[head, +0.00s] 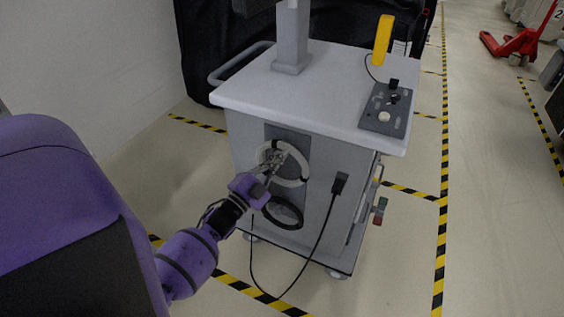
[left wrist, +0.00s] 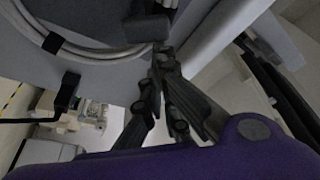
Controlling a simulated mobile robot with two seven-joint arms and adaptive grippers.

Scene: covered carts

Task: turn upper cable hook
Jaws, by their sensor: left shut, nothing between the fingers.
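The cart (head: 315,110) has a dark recessed panel on its front with a coil of pale cable (head: 297,181) hanging there. My left gripper (head: 274,160) is in front of the coil's upper part, its fingers shut and empty. In the left wrist view the gripper (left wrist: 159,58) has its fingertips close under a dark grey block, which looks like the upper cable hook (left wrist: 147,28). I cannot tell if they touch. The pale cable (left wrist: 95,50) runs beside that block. In the head view the hook is mostly hidden behind the fingers. My right gripper is not in view.
A black ring (head: 283,212) sits below the coil. A black plug (head: 340,183) with a cord hangs to its right. The cart top carries a control box (head: 385,109) and a grey post (head: 292,40).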

